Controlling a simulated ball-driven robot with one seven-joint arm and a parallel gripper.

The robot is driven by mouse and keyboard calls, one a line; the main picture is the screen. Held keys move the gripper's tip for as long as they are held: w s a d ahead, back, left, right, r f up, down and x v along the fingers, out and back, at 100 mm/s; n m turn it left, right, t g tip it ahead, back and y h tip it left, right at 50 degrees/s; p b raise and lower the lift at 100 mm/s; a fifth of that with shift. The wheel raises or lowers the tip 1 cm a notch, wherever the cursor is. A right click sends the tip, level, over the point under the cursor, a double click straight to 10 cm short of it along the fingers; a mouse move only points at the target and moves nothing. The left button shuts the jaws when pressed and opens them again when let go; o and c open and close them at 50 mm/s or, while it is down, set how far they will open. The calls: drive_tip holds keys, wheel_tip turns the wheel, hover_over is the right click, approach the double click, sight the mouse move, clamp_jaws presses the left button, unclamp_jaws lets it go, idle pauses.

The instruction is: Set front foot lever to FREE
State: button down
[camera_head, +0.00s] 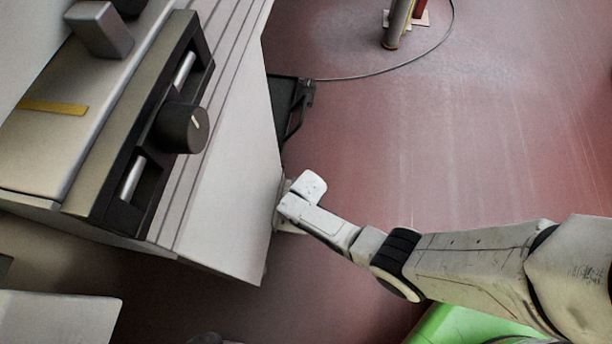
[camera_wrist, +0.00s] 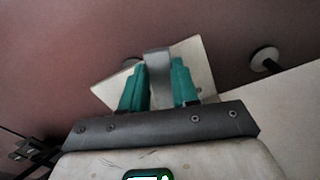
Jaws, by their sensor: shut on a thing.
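In the wrist view my gripper (camera_wrist: 159,84) has its two teal fingers on either side of a grey metal tab (camera_wrist: 157,61), which appears to be the foot lever. The fingers are shut on it. A pale angled plate (camera_wrist: 200,58) lies right behind the tab and fingers. No FREE marking is readable, so the lever's setting cannot be told. In the head view my wrist reaches low against the machine's lower edge. The fingers and the lever are hidden there.
The machine's pale casing (camera_head: 222,200) fills the left, with a black knob (camera_head: 182,128) on its panel. A round levelling foot (camera_wrist: 264,58) stands right of my gripper. A dark bracket (camera_head: 290,105) and a cable (camera_head: 385,70) lie beyond. The reddish floor (camera_head: 480,150) at right is clear.

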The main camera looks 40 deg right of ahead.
drive_tip(key=shift+w+d+n, duration=0.15)
drive_tip(key=shift+d+n, duration=0.15)
drive_tip(key=shift+n, duration=0.5)
drive_tip(key=shift+w+d+n, duration=0.15)
drive_tip(key=shift+d+n, duration=0.1)
drive_tip(key=shift+n, duration=0.55)
drive_tip(key=c, duration=0.8)
unclamp_jaws()
drive_tip(key=shift+c, duration=0.2)
wheel_tip(320, 180, up, 11)
drive_tip(key=p, duration=0.7)
drive_tip(key=shift+f, duration=0.15)
